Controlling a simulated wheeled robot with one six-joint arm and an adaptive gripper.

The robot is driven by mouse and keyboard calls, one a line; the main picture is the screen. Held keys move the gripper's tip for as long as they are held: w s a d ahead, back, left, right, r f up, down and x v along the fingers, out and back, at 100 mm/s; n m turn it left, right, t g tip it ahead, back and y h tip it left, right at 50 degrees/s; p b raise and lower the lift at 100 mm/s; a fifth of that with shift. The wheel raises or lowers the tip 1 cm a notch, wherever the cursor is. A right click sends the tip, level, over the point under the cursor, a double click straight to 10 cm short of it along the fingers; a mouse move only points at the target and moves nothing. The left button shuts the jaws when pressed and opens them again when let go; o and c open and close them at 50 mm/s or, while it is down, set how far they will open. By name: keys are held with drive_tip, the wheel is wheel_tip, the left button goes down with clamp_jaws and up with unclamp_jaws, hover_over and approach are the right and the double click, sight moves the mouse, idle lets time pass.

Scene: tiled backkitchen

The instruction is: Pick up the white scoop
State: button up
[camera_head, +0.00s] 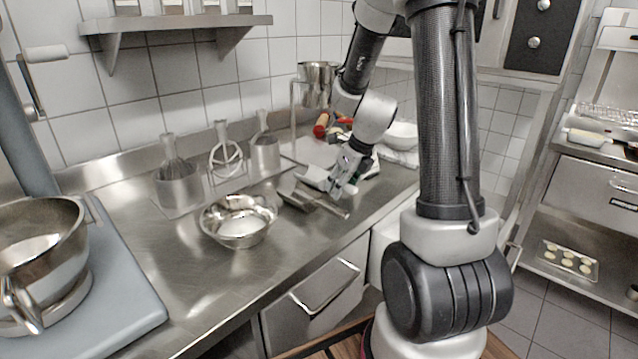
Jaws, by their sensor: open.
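The white scoop (314,177) appears to be the pale piece on the steel counter (190,270), just left of my gripper; it is small and partly hidden. My gripper (338,188) points down low over the counter with its fingers open. I cannot tell whether the fingers touch the scoop or stand around its handle. A metal scoop (297,194) with a handle reaching right lies just in front of the white piece, close under my fingers.
A steel bowl (238,222) stands left of the scoops. White bowls (401,136) and red-handled items (321,126) lie behind my gripper. The counter's front edge is clear.

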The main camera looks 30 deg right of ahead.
clamp_jaws()
drive_tip(key=shift+r, duration=0.1)
